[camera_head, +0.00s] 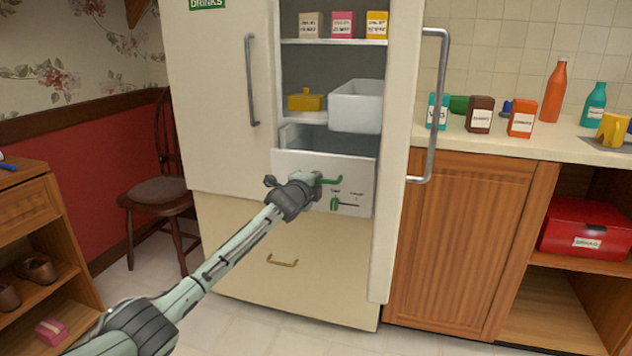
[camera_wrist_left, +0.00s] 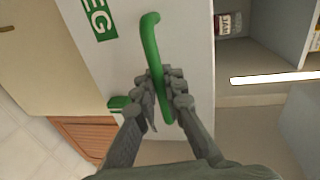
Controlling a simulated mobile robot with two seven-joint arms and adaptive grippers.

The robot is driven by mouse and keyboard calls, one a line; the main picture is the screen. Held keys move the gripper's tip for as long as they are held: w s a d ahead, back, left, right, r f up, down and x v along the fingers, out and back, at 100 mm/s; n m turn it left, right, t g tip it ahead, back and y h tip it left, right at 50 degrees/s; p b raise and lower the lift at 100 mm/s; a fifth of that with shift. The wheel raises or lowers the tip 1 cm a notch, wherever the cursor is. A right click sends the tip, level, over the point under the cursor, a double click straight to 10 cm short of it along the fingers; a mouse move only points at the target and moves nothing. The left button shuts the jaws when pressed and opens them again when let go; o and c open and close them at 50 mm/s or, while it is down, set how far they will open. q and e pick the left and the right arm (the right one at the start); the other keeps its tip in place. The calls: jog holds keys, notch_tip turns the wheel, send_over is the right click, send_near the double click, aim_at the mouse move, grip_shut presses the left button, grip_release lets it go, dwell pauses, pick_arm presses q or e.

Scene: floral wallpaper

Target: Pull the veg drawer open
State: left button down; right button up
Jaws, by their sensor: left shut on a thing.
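The veg drawer (camera_head: 300,165) is the white drawer low in the open fridge compartment. Some of its inside shows above its front edge, so it stands partly out. Its front (camera_wrist_left: 185,25) fills the middle of the left wrist view, with part of a green label reading "EG" (camera_wrist_left: 98,18). The green bar handle (camera_wrist_left: 150,38) is on this front; its end also shows in the head view (camera_head: 331,181). My left gripper (camera_head: 308,183) is at the handle, its fingers (camera_wrist_left: 168,92) shut around the bar. My right gripper is not in view.
A green slider knob (camera_head: 334,204) sits on the drawer front below the handle. A white bin (camera_head: 355,108) juts out above the drawer. The fridge door (camera_head: 398,200) stands open on the right. A lower drawer (camera_head: 300,290) with a brass handle is below.

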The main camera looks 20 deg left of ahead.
pick_arm(q)
jog(key=c, duration=1.6)
grip_release()
jog(key=shift+s, duration=0.15)
jog(key=s, duration=0.3)
jog(key=s+r, duration=0.1)
jog(key=s, duration=0.3)
jog(key=s+r, duration=0.1)
jog(key=s, duration=0.3)
jog(key=shift+s+a+r, duration=0.15)
jog(key=shift+s+a, duration=0.1)
